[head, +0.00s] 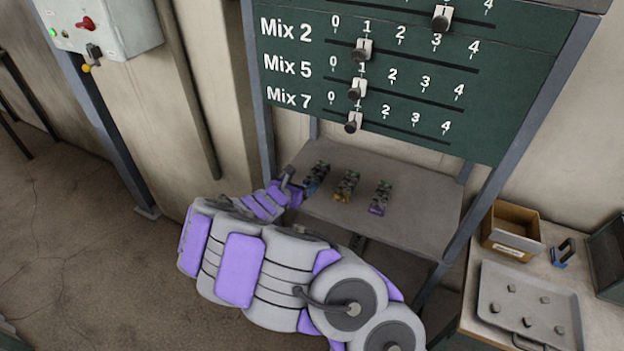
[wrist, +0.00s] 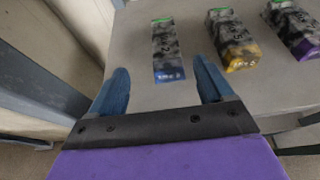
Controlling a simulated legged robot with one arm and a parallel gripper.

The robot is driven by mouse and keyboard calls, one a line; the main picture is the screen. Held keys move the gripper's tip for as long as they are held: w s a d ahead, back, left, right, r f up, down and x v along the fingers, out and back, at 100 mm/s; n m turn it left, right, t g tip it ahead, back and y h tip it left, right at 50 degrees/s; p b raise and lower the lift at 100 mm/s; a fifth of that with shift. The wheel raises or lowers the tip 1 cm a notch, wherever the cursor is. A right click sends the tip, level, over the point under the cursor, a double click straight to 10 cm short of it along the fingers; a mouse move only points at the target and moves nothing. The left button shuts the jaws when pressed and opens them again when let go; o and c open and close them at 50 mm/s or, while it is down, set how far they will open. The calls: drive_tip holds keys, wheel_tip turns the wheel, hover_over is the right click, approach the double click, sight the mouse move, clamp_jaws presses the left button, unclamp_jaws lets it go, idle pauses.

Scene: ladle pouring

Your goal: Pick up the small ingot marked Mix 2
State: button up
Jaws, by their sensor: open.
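Three small ingots with mottled grey and black tops lie in a row on the grey shelf. The blue-ended ingot (wrist: 167,47) is leftmost; in the head view it (head: 317,177) is beside my gripper. The yellow-ended ingot (wrist: 233,38) is in the middle, also in the head view (head: 347,185). The purple-ended ingot (wrist: 292,28) is rightmost, also in the head view (head: 380,197). Their markings are too small to read. My gripper (wrist: 162,78) is open and empty, its two blue fingers pointing at the blue-ended ingot, whose near end appears between the tips.
The shelf (head: 425,218) is bare around the row. Above it hangs a green board (head: 400,75) with sliders labelled Mix 2, Mix 5 and Mix 7. At right, a table holds a cardboard box (head: 512,230) and a metal tray (head: 560,300). Blue-grey posts (head: 482,215) flank the shelf.

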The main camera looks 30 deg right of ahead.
sight(315, 175)
drive_tip(key=d, duration=0.1)
drive_tip(key=w+d+f, duration=0.1)
drive_tip(key=d, duration=0.1)
drive_tip(key=w+d, duration=0.1)
drive_tip(key=d, duration=0.1)
drive_tip(key=shift+d+f+b, duration=0.15)
drive_tip(key=shift+f+b, duration=0.15)
drive_tip(key=shift+f, duration=0.05)
drive_tip(key=shift+d+f, duration=0.1)
drive_tip(key=shift+d, duration=0.05)
drive_tip(key=shift+w+d+f+b, duration=0.2)
drive_tip(key=shift+w+f+b, duration=0.55)
drive_tip(key=shift+w, duration=0.25)
drive_tip(key=shift+w+d+f, duration=0.1)
drive_tip(key=shift+w+d, duration=0.1)
drive_tip(key=shift+w, duration=0.1)
drive_tip(key=shift+w+d, duration=0.15)
drive_tip(key=shift+d, duration=0.1)
drive_tip(key=shift+d+f, duration=0.1)
drive_tip(key=shift+d, duration=0.75)
drive_tip(key=shift+c, duration=0.7)
drive_tip(key=shift+a, duration=0.7)
drive_tip(key=c, duration=0.6)
drive_tip(key=shift+d, duration=0.45)
drive_tip(key=c, duration=0.6)
clamp_jaws()
